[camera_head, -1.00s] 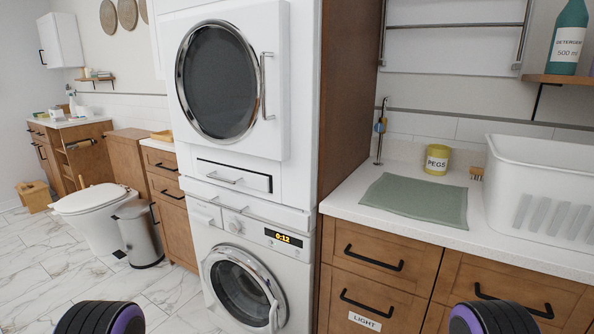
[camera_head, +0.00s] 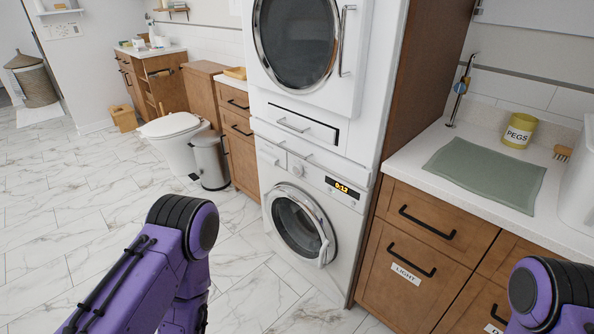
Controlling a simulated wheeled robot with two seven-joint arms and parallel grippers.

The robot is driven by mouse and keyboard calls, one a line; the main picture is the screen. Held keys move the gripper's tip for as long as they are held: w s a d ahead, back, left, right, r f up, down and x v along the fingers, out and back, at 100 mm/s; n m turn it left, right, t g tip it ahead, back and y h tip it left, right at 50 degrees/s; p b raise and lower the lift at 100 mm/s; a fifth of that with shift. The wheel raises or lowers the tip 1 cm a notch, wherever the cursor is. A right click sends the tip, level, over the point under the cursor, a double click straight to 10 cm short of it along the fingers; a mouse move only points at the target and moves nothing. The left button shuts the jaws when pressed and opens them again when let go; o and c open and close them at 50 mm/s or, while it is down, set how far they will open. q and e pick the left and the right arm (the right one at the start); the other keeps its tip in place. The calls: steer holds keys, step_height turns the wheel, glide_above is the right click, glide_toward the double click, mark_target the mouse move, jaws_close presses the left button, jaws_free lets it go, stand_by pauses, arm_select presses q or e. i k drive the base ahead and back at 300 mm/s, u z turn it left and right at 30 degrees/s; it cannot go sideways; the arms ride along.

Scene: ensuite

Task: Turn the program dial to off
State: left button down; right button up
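The program dial (camera_head: 297,170) is a small round white knob on the front panel of the lower washing machine (camera_head: 272,168). It sits between the detergent drawer and the lit display (camera_head: 342,187), which shows yellow digits. The dial's pointer setting is too small to read. The round glass door (camera_head: 298,224) below looks closed. Purple and black links of my two arms show at the bottom left and bottom right, apart from the machine. Neither gripper is in view.
A dryer (camera_head: 305,45) is stacked above the washer. Wooden drawers (camera_head: 420,235) and a counter with a green mat (camera_head: 485,172) and a pegs tub (camera_head: 519,131) stand at the right. A bin (camera_head: 210,160) and toilet (camera_head: 172,138) are at the left. Marble floor before the washer is open.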

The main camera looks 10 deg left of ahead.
mark_target(298, 170)
steer(key=u, duration=0.3)
steer(key=k, duration=0.4)
steer(key=u, duration=1.05)
steer(key=i, duration=0.95)
steer(key=z, duration=1.25)
steer(key=i, duration=0.45)
steer(key=z, duration=0.45)
